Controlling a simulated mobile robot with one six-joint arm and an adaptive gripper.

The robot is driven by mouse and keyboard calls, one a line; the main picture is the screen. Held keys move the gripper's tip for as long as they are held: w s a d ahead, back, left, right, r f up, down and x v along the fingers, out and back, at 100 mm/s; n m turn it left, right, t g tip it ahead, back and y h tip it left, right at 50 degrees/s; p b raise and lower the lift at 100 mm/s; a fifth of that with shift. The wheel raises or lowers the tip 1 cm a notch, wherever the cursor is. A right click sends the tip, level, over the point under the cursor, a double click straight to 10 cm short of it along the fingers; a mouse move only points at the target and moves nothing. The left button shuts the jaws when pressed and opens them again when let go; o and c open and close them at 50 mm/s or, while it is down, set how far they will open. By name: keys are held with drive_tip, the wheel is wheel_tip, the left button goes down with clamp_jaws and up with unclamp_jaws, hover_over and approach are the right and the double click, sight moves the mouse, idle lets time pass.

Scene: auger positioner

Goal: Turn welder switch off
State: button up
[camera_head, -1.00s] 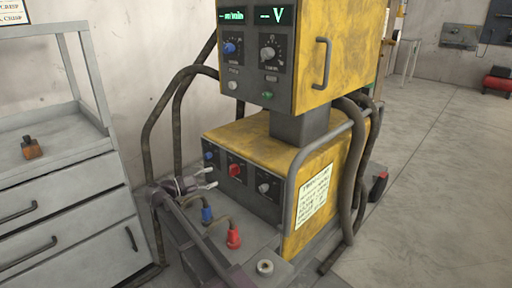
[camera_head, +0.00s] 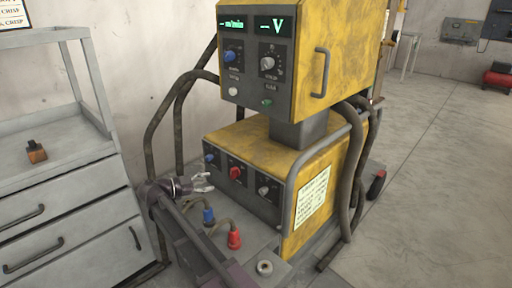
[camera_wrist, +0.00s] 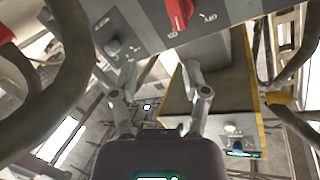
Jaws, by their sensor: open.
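The yellow welder (camera_head: 255,145) stands in the middle of the head view, with a dark front panel on its lower unit. A red rotary switch (camera_head: 236,173) sits on that panel between a blue knob and a grey knob. The red switch also shows at the top of the wrist view (camera_wrist: 180,12), with small lettering on both sides. My gripper (camera_head: 208,182) is open and empty in front of the lower panel, just left of and below the red switch. In the wrist view its two fingers (camera_wrist: 160,75) are spread apart, below the switch and apart from it.
A blue plug (camera_head: 208,216) and a red plug (camera_head: 234,239) with cables stand on the ledge below the panel. Thick dark hoses (camera_head: 150,130) loop at the welder's left. A grey drawer cabinet (camera_head: 70,215) stands at the left. Open floor lies at the right.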

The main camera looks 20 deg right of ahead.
drive_tip(key=s+d+r+n+g+y+p, duration=0.3)
drive_tip(key=s+d+r+n+y+p, duration=0.55)
drive_tip(key=p, duration=0.95)
drive_tip(key=s+d+r+n+y+p, duration=0.4)
drive_tip(key=s+r+n+p, duration=0.4)
drive_tip(key=p, duration=0.7)
wheel_tip(320, 180, up, 2)
drive_tip(key=shift+s+r+n+g, duration=0.25)
drive_tip(key=shift+n+g, duration=0.15)
drive_tip(key=shift+n, duration=0.15)
idle(0.4)
drive_tip(key=shift+s+d+y, duration=0.1)
drive_tip(key=shift+y, duration=0.15)
drive_tip(key=shift+s+a+f+n+y, duration=0.15)
drive_tip(key=shift+s+f+n+y, duration=0.05)
drive_tip(key=shift+s+n+y, duration=0.6)
drive_tip(key=shift+s+a+f+n+y, duration=0.15)
drive_tip(key=shift+s+n+y, duration=0.45)
drive_tip(key=shift+s+n, duration=0.4)
